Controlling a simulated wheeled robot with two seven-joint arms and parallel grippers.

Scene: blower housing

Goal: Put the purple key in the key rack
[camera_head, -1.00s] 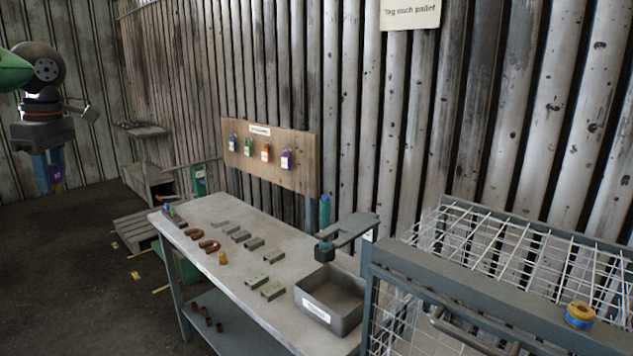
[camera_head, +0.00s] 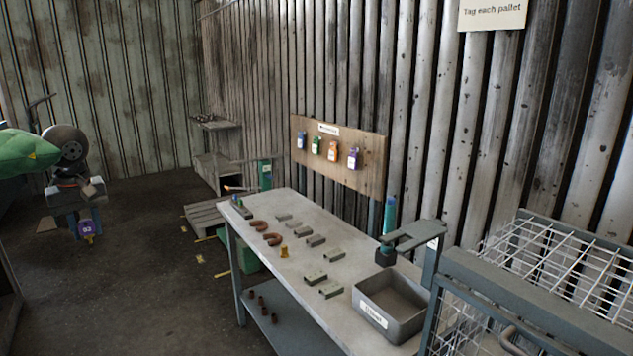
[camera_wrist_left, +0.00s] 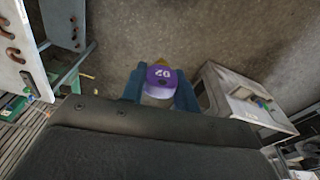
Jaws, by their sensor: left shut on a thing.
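The purple key (camera_head: 86,229), with a white "02" on its purple tag, hangs at my left gripper (camera_head: 88,222) at the left of the head view. In the left wrist view the purple key (camera_wrist_left: 160,76) sits between the two blue fingers of my left gripper (camera_wrist_left: 160,88), which is shut on it. The key rack (camera_head: 374,172) is a wooden board behind the workbench, well to the right of the gripper. Blue, green, orange and purple (camera_head: 354,159) tags hang in a row on it. My right gripper is out of view.
The workbench (camera_head: 285,225) stands before the rack, with horseshoe-shaped parts (camera_head: 273,240), metal brackets (camera_head: 316,278) and a grey bin (camera_head: 405,318) on it. A wire cage (camera_head: 560,262) stands at the right. The floor between gripper and bench looks mostly open.

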